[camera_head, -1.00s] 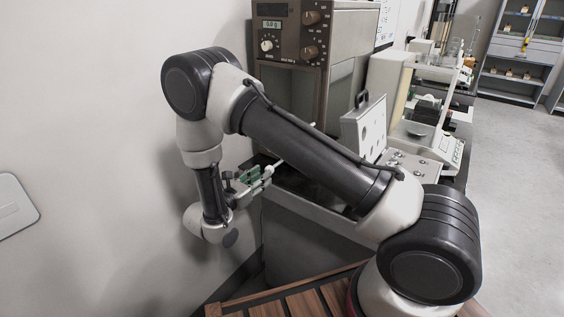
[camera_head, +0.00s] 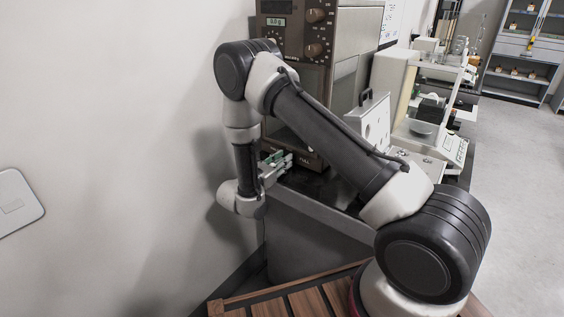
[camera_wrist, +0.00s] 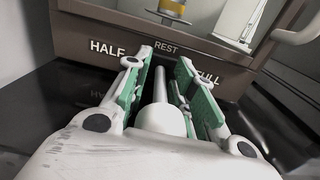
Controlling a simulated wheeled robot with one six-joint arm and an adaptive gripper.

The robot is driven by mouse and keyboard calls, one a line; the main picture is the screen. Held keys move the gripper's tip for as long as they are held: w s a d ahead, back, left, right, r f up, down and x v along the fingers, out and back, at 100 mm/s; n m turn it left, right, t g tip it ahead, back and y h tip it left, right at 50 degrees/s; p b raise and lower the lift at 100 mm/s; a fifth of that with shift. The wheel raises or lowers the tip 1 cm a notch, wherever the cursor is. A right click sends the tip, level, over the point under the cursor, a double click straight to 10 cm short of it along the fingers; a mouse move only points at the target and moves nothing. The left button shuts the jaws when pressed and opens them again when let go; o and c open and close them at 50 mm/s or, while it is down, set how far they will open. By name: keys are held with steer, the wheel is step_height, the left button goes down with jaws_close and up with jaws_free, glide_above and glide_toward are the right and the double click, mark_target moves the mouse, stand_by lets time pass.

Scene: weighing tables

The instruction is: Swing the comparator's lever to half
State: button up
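The comparator (camera_head: 318,72) is a tall brown-fronted cabinet beyond my arm in the head view. Its lower front edge (camera_wrist: 75,20) in the wrist view carries the labels HALF at left, REST in the middle and FULL at right. The lever (camera_wrist: 160,116) is a pale knob on a thin rod that points toward REST. My gripper (camera_wrist: 162,62) is open, with its green-padded fingers on either side of the lever. A narrow gap shows on both sides of the rod. In the head view my gripper (camera_head: 280,163) is low at the comparator's front; the lever cannot be made out there.
A pale bar (camera_wrist: 295,28) juts in at the upper right of the wrist view. A grey case with a black handle (camera_head: 372,122) and a balance (camera_head: 425,128) stand right of the comparator. A wall is close on the left.

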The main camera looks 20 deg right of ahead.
jaws_close()
steer(key=shift+w+a+m+g+h, duration=0.2)
steer(key=shift+m+g+h, duration=0.3)
steer(key=shift+m+g, duration=0.35)
steer(key=shift+w+a+m+g+h, duration=0.1)
steer(key=shift+w+m+g+h, duration=0.15)
steer(key=shift+m+g+h, duration=0.55)
steer(key=shift+n+g+y, duration=0.25)
steer(key=shift+y, duration=0.05)
steer(key=shift+o, duration=1.4)
jaws_free()
steer(key=shift+o, duration=0.4)
steer(key=v, duration=1.2)
